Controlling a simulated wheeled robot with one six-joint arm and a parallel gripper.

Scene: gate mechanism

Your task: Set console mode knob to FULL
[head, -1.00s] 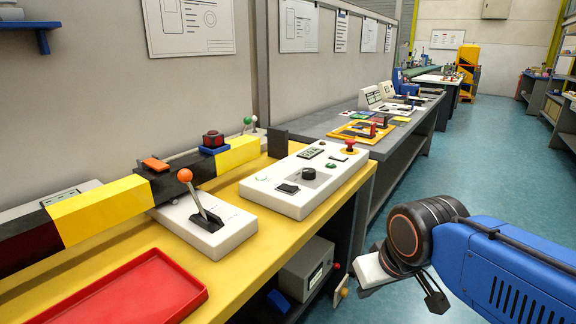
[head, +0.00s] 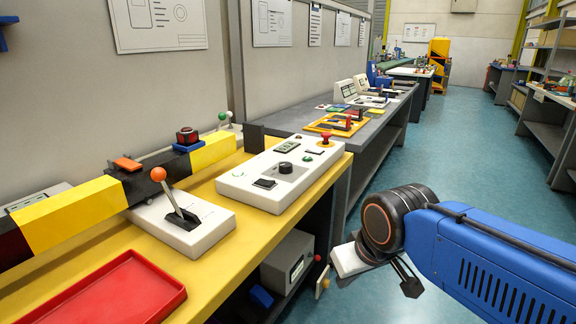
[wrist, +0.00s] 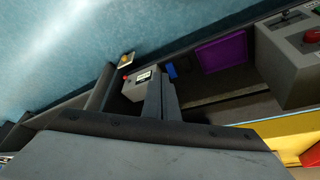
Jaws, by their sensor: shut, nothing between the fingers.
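The console (head: 243,183) is a white box on the yellow bench, in the middle of the head view. Its round black knob (head: 286,168) stands on the top plate; its pointer direction and any mode lettering are too small to read. My gripper (head: 411,284) hangs low over the floor, to the right of the bench and below the console top, well apart from the knob. In the wrist view its two dark fingers (wrist: 162,98) are together and empty. The knob is not recognisable in the wrist view.
A lever box with an orange ball (head: 158,174), a striped barrier arm (head: 72,212) and a red tray (head: 125,290) occupy the bench's left part. A grey box (head: 288,262) sits on the shelf below. Blue floor right of the bench is open.

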